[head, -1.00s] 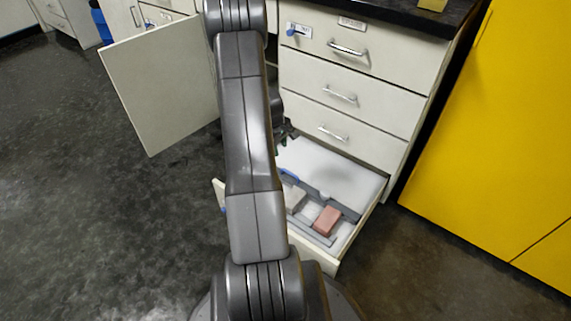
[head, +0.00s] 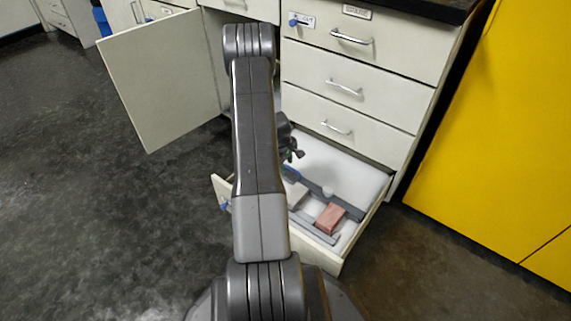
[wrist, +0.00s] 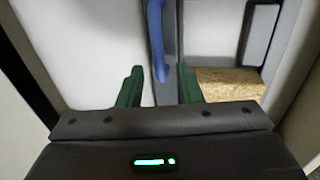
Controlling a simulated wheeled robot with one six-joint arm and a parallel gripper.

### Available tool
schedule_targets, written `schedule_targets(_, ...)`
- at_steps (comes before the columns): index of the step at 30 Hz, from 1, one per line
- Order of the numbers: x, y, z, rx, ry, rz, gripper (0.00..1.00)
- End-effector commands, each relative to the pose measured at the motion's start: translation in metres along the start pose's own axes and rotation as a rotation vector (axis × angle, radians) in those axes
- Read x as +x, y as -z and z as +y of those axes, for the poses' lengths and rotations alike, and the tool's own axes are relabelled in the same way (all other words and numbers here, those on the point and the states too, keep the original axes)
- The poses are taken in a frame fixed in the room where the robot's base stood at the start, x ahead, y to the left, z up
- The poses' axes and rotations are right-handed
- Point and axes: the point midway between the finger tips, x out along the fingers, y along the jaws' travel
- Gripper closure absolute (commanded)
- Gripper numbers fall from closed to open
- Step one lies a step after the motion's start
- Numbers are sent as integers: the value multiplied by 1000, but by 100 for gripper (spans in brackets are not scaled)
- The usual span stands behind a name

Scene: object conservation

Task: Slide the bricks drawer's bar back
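The bricks drawer (head: 308,246) is the pulled-out bottom drawer in the head view. A grey bar (head: 335,198) lies across its white inside, with a blue handle (head: 291,173) near its left end. A reddish brick (head: 330,217) and a paler grey brick (head: 297,195) lie on the near side of the bar. My gripper (head: 296,154) is over the drawer's left part, partly hidden by my arm. In the wrist view my gripper (wrist: 160,69) is open; the blue handle (wrist: 157,40) shows between and beyond its green fingertips. A tan rough brick (wrist: 226,82) shows right of the bar (wrist: 171,45).
Closed drawers (head: 345,88) rise behind the open one. An open cabinet door (head: 160,80) stands at the left, and a yellow cabinet (head: 495,140) at the right. The dark floor at the left is clear.

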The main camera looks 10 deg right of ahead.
Motion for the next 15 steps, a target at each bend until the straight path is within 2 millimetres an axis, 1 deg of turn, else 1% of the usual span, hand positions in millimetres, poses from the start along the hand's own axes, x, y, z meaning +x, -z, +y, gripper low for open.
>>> schedule_targets(4,0,0,0,0,0,0,68)
schedule_targets(5,0,0,0,0,0,0,69)
schedule_targets(6,0,0,0,0,0,0,77)
schedule_targets(8,0,0,0,0,0,0,89)
schedule_targets(9,-1,0,0,0,0,0,97)
schedule_targets(10,-1,0,0,0,0,0,100)
schedule_targets(15,-1,0,0,0,0,0,100)
